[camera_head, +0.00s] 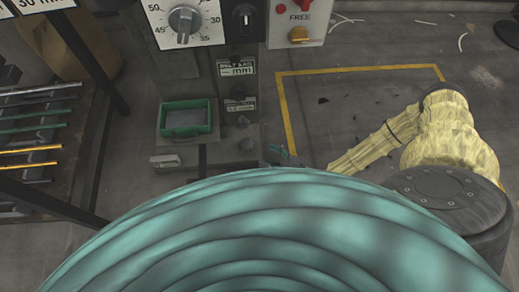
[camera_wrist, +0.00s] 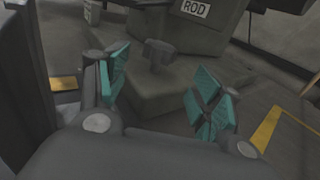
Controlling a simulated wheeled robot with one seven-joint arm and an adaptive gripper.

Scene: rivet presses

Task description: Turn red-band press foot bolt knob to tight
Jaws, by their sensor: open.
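A dark grey bolt knob (camera_wrist: 160,52) stands on the grey press foot (camera_wrist: 150,92) in the wrist view. My gripper (camera_wrist: 157,70) is open, with one teal finger pad on each side of the view. The knob shows between and beyond the pads, and neither pad seems to touch it. A small dark knob (camera_head: 246,145) is on that foot, left of the fingertips. I see no red band in either view.
The press front carries a numbered dial (camera_head: 185,20), a black knob (camera_head: 244,14) and a panel marked FREE (camera_head: 297,20). A rod rack (camera_head: 35,130) is at far left. Yellow-lined floor (camera_head: 350,110) at right is mostly open.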

